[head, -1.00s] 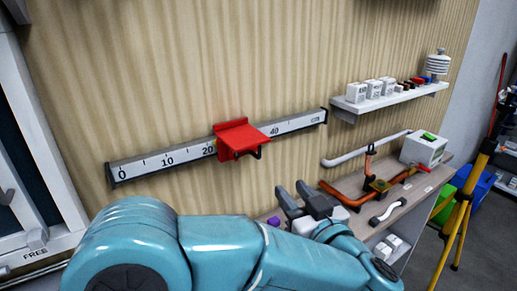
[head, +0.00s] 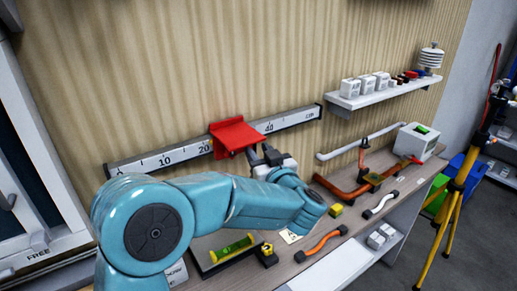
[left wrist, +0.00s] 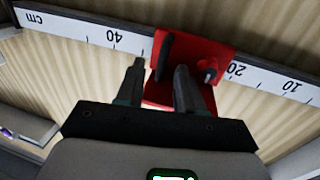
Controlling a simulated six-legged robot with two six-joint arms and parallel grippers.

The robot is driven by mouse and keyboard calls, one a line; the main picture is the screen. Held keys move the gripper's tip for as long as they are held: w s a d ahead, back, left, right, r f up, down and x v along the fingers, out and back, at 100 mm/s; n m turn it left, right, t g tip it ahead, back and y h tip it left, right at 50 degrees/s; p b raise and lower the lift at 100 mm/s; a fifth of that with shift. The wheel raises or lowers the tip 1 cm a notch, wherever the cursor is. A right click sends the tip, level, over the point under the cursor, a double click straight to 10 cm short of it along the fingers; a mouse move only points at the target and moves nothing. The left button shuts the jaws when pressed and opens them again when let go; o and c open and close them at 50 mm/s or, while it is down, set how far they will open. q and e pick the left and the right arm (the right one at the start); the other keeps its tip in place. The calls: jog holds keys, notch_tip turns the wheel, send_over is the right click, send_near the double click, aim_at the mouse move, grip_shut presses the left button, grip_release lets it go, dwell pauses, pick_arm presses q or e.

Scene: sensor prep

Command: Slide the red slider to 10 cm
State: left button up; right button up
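The red slider (head: 233,136) sits on a white ruler rail (head: 290,122) on the wooden wall, between the 20 and 40 marks. The 10 mark lies to its left in the head view. My left gripper (head: 262,155) is just below and right of the slider, with fingers pointing up toward it. In the left wrist view the fingers (left wrist: 160,66) are spread and empty. One overlaps the red slider (left wrist: 222,48) and the other is beside its edge. Dark handle parts show on the slider; whether a finger touches them cannot be told. My right gripper is not in view.
Below is a bench (head: 395,205) with a level (head: 232,248), an orange handle (head: 322,242) and a white box (head: 417,141). A shelf (head: 385,97) with small boxes is at right. A yellow tripod (head: 462,190) stands far right. The wall left of the slider is clear.

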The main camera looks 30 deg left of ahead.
pick_arm(q)
jog(key=shift+a, duration=0.3)
jog(key=shift+w, duration=0.1)
grip_shut()
dwell(1.2)
